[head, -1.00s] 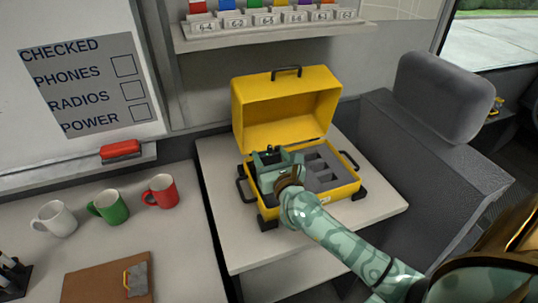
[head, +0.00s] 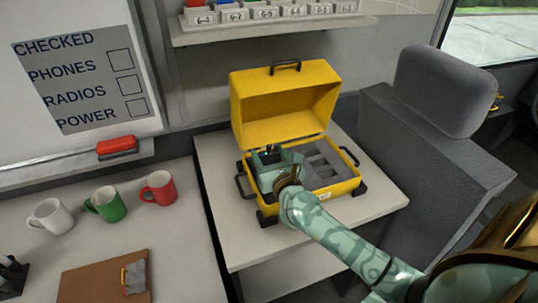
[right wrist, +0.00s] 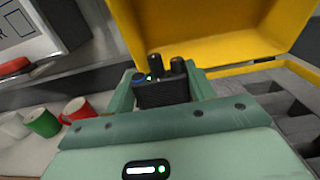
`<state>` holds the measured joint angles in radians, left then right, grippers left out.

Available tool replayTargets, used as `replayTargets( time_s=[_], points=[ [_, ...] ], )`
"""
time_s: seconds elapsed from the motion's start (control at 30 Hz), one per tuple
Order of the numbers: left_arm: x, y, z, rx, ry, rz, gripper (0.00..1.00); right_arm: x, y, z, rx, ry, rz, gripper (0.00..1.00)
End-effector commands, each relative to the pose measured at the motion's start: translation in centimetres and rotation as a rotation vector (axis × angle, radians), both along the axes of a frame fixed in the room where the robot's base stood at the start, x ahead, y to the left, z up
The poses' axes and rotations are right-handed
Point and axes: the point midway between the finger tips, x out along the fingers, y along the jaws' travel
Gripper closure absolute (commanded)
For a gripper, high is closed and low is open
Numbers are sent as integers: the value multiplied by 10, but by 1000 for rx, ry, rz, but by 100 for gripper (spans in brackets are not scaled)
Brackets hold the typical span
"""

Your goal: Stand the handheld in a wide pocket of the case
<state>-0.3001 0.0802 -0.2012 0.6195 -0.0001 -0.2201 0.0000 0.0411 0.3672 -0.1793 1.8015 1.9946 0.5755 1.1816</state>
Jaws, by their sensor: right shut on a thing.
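The handheld (right wrist: 163,93) is a black radio with a stubby antenna and knobs on top. In the right wrist view it stands upright between the pale green fingers of my right gripper (right wrist: 160,88), which is shut on it. In the head view my right gripper (head: 274,157) is over the left part of the open yellow case (head: 313,198). Its grey foam pockets (head: 327,168) show to the right of the gripper and look empty. The gripper hides the left pockets and the handheld's lower end, so I cannot tell how deep it sits. My left gripper is out of view.
The case's raised lid (head: 285,108) stands behind the gripper. The case rests on a pale table (head: 225,175). A grey seat (head: 435,150) is at the right. White, green and red mugs (head: 159,189) and a clipboard (head: 90,283) are on the left counter.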

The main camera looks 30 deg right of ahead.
Motion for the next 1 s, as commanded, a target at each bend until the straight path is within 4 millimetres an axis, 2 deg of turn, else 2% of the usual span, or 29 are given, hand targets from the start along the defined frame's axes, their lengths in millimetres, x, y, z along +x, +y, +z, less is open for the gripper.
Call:
replayTargets(
  time_s=[0.03, 0.07, 0.1, 0.13, 0.43, 0.57, 0.67, 1.0],
  points=[
    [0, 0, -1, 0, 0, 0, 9, 0, 0, 0, 0, -2, 0, 89],
    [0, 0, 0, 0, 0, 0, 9, 0, 0, 0, 0, -2, 0, 37],
    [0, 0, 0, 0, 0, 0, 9, 0, 0, 0, 0, -2, 0, 26],
    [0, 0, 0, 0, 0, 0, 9, 0, 0, 0, 0, -2, 0, 20],
    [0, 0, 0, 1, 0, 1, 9, -2, 1, -1, 0, 2, 0, 20],
    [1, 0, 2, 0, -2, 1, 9, -15, 4, -1, 0, 2, 1, 20],
    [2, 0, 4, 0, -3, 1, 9, -36, 9, -1, 2, 3, 1, 20],
    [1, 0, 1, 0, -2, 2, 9, -123, 30, -2, 1, 3, 1, 20]
  ],
)
